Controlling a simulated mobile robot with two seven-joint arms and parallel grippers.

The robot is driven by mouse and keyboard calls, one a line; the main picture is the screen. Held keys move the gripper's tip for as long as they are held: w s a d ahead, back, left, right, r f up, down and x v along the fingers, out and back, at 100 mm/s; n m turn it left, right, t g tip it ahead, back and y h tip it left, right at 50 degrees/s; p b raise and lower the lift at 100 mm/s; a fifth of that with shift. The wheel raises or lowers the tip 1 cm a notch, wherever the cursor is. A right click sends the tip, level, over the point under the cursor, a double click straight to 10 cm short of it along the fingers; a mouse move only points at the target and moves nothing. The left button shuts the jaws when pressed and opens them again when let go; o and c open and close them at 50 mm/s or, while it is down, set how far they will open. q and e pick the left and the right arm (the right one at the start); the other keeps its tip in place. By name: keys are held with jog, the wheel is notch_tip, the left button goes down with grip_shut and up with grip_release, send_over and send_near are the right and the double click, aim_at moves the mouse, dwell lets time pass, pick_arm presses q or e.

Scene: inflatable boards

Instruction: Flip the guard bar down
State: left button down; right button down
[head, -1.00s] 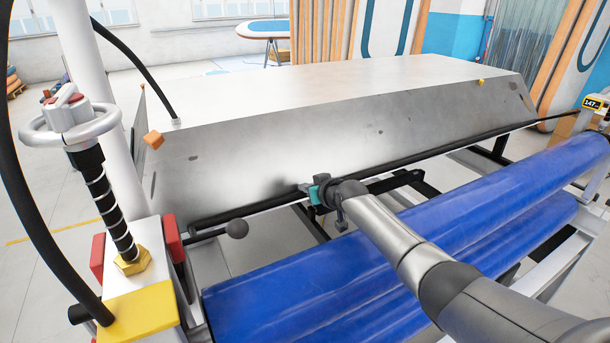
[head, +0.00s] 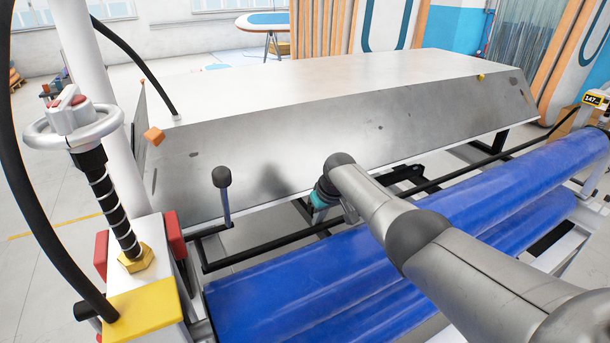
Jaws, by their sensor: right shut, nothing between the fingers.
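The guard bar (head: 270,248) is a long thin black bar running from lower left to the right in front of the metal hood, low beside the blue rollers. A short lever with a dark ball knob (head: 222,177) stands upright near its left end. My right gripper (head: 321,202), with a teal part showing, is shut and empty over the middle of the bar. My left gripper is not in view.
A sloped grey metal hood (head: 330,135) lies behind the bar. Blue rollers (head: 290,300) fill the front. A post with a handwheel (head: 75,130) and a yellow block (head: 150,305) stand at the left. A small display (head: 592,99) is at the far right.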

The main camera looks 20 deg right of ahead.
jog(key=shift+s+f+g, duration=0.25)
jog(key=shift+g, duration=0.05)
jog(key=shift+s+f, duration=0.15)
jog(key=shift+f, duration=0.05)
jog(key=shift+d+r+p, duration=0.1)
jog(key=shift+r+p, duration=0.35)
jog(key=p+v, duration=0.3)
jog(key=v, duration=1.2)
